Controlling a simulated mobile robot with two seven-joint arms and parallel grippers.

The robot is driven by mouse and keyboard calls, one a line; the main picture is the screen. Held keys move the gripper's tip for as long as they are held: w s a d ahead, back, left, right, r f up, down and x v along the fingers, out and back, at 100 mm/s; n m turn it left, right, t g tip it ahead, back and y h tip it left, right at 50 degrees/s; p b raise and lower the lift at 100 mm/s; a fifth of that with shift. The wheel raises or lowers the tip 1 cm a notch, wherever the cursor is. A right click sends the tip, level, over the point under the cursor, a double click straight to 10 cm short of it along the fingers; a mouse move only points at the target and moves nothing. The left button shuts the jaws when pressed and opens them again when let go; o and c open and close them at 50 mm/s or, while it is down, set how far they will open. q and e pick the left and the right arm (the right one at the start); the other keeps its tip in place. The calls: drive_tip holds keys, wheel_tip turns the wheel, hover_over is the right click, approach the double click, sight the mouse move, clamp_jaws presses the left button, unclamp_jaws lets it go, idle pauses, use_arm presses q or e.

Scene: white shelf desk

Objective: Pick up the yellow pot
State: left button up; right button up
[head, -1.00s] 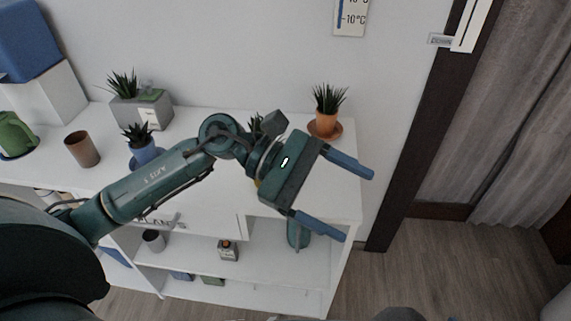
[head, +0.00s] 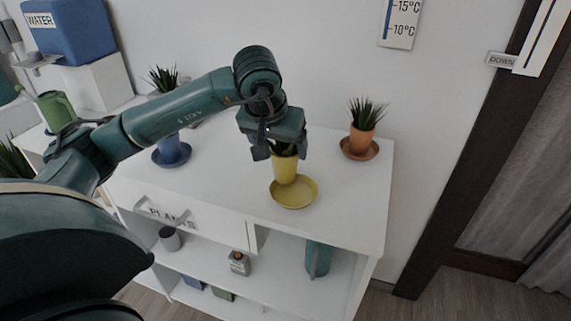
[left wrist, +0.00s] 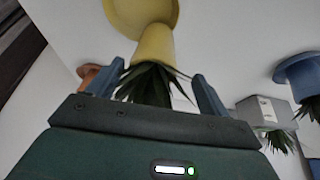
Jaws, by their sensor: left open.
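The yellow pot (head: 285,169) stands on a yellow saucer (head: 293,193) on the white shelf desk, with a green spiky plant in it. My left gripper (head: 275,153) is over the pot's plant, pointing down, its body covering most of the leaves. In the left wrist view the yellow pot (left wrist: 153,45) and its plant (left wrist: 150,84) show between the two blue fingers of the open left gripper (left wrist: 154,80). The fingers look apart from the pot's sides. The right gripper is not in view.
An orange pot (head: 361,140) on a saucer stands to the right, and a blue pot (head: 172,150) to the left. A green watering can (head: 55,108) is at the far left.

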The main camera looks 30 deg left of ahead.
sight(294, 192)
use_arm(q)
drive_tip(key=shift+d+x, duration=0.25)
drive_tip(key=shift+x, duration=1.25)
drive_tip(key=shift+d+x, duration=0.2)
drive_tip(key=shift+x, duration=1.35)
drive_tip(key=shift+c, duration=0.3)
drive_tip(key=c, duration=1.3)
